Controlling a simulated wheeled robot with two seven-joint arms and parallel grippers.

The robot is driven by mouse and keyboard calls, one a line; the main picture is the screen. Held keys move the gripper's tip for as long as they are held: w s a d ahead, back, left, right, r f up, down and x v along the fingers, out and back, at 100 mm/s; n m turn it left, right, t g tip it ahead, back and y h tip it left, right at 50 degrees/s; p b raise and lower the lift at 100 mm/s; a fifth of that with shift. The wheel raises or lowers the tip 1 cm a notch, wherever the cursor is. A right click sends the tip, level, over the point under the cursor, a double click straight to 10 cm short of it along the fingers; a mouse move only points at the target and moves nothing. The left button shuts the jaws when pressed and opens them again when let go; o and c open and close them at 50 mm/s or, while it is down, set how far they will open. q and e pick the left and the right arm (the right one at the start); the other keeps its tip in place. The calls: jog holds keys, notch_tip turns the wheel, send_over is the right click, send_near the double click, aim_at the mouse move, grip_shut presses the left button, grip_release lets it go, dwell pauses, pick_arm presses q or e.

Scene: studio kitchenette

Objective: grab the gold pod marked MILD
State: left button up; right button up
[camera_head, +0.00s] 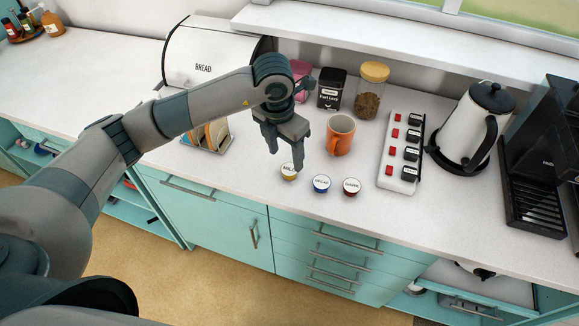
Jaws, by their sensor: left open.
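The gold pod (289,172), with a white top marked MILD, stands on the white counter near its front edge. It is the leftmost of a row of three pods. My left gripper (287,154) is open and points down just above and behind the gold pod, with nothing between its fingers. One finger hangs close to the pod's top, and I cannot tell whether it touches. My right gripper is not in view.
A blue pod (321,184) and a dark red pod (350,187) stand right of the gold one. An orange mug (341,136) stands close behind them. A power strip (402,150) and a kettle (474,125) are further right. A toast rack (207,136) is left.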

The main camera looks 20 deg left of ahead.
aim_at(289, 169)
pick_arm(q)
jog(key=shift+f, duration=0.35)
jog(key=shift+w+d+f+p, duration=0.1)
jog(key=shift+d+f+p, duration=0.05)
jog(key=shift+f+p, duration=0.4)
jog(key=f, duration=0.1)
jog(key=f+p, duration=0.2)
jog(key=shift+w+d+f, duration=0.1)
jog(key=shift+d+f, duration=0.1)
jog(key=shift+d, duration=0.05)
jog(key=shift+w+f, duration=0.1)
jog(key=shift+f, duration=0.2)
jog(key=shift+c, duration=0.5)
jog(key=c, duration=1)
